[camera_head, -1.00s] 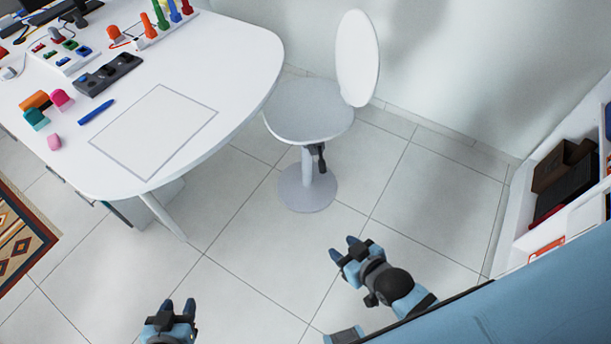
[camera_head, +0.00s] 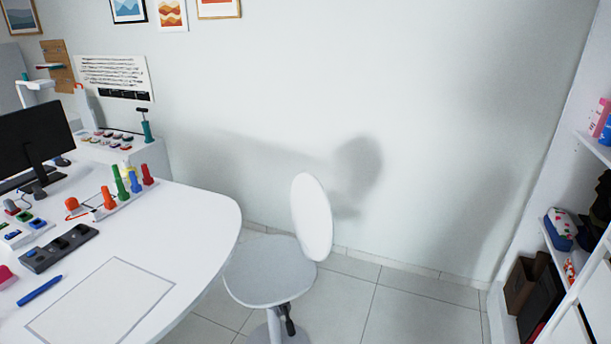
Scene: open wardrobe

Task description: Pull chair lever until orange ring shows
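The white chair (camera_head: 265,272) stands at the right end of the desk, with its round backrest (camera_head: 312,217) toward the wall. A dark lever (camera_head: 288,320) hangs under the seat beside the grey column, near the bottom edge of the view. No orange ring can be made out on the lever or column. The chair's base is cut off below. Neither of my grippers is in view.
The white desk (camera_head: 190,215) at the left carries a monitor (camera_head: 32,140), colored pegs, a dark tray (camera_head: 58,248) and a blue pen (camera_head: 40,290). Wardrobe shelves (camera_head: 570,245) stand at the right. The tiled floor (camera_head: 415,322) between chair and shelves is clear.

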